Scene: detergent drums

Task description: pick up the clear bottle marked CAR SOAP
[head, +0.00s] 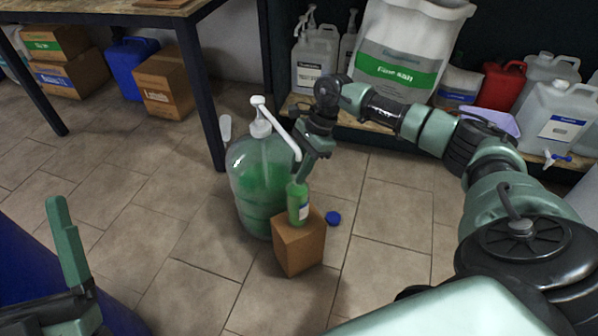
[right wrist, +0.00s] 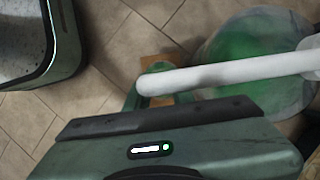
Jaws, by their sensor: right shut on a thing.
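A small clear bottle of green liquid (head: 298,208) with a pale label stands upright at the top of a small cardboard box (head: 300,247). The label print is too small to read. My right gripper (head: 299,178) comes down from above and is shut on the bottle's upper part. I cannot tell whether the bottle still touches the box. In the right wrist view the bottle is mostly hidden behind a white pump spout (right wrist: 210,77). My left gripper (head: 75,262) is at the lower left, partly cut off, far from the bottle; its opening is unclear.
A large clear drum of green liquid (head: 252,175) with a white pump stands close beside the box, its spout reaching by my right gripper. A blue cap (head: 333,218) lies on the floor. A shelf with jugs and a big white sack (head: 405,50) is behind. Tiled floor is clear left.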

